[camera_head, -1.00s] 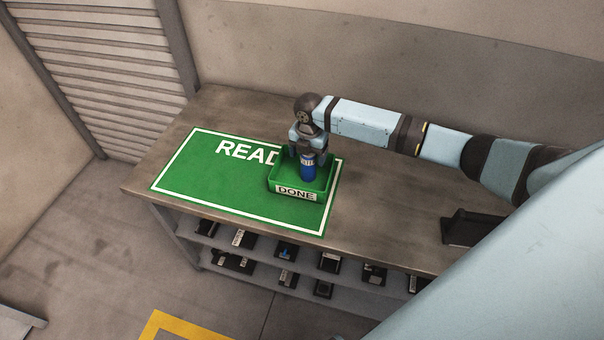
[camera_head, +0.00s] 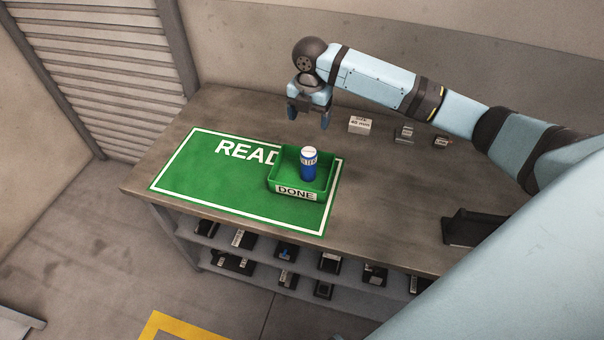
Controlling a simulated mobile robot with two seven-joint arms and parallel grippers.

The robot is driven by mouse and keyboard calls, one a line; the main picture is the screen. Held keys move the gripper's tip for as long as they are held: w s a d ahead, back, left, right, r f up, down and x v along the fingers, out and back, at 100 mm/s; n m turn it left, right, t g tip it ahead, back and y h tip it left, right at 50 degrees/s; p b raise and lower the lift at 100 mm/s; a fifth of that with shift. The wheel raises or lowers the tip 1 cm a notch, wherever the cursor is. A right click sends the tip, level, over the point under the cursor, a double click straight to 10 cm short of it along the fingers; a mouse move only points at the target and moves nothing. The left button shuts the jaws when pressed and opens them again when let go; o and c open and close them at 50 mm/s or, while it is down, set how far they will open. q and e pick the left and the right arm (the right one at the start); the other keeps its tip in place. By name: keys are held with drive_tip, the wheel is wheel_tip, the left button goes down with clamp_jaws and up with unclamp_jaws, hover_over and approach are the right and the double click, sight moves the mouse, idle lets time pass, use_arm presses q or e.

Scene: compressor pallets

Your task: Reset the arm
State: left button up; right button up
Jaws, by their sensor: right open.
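My right arm reaches in from the right. Its right gripper (camera_head: 309,115) is open and empty, raised above the back part of the table (camera_head: 400,225), fingers pointing down. A blue can with a white top (camera_head: 309,164) stands upright inside the green tray marked DONE (camera_head: 296,193). The gripper is above and behind the can, apart from it. My left gripper is not in view.
A green mat lettered READ (camera_head: 210,185), the rest of its word hidden by the tray, lies beneath the tray. A white box (camera_head: 359,125) and two small blocks (camera_head: 404,134) stand at the back. A dark bracket (camera_head: 475,227) is at the right. Labelled parts fill the shelf below.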

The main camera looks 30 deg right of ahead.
idle(0.4)
drive_tip(key=s+a+f+m+t+y+p, duration=0.1)
drive_tip(key=s+a+f+m, duration=0.2)
drive_tip(key=a+f, duration=0.2)
drive_tip(key=s+a+f+m+t+y+p, duration=0.1)
drive_tip(key=s+a+f+m+t+y, duration=0.1)
drive_tip(key=s+a+f+m, duration=0.1)
drive_tip(key=s+a+f+m+t+y+p, duration=0.1)
drive_tip(key=s+a+f+m+t, duration=0.1)
drive_tip(key=a+f, duration=0.5)
drive_tip(key=shift+s+a+m, duration=0.35)
drive_tip(key=shift+s+m, duration=0.1)
drive_tip(key=shift+s, duration=0.15)
drive_tip(key=shift+s+a+m, duration=0.35)
drive_tip(key=shift+s+m, duration=0.1)
drive_tip(key=shift+s, duration=0.1)
drive_tip(key=s+f+m+t+p, duration=0.1)
drive_tip(key=s+m+t, duration=0.5)
drive_tip(key=s+m, duration=0.6)
drive_tip(key=s+p, duration=0.1)
drive_tip(key=s, duration=0.3)
drive_tip(key=shift+s+a+f+h, duration=0.2)
drive_tip(key=shift+s+h, duration=0.1)
drive_tip(key=shift+h, duration=0.1)
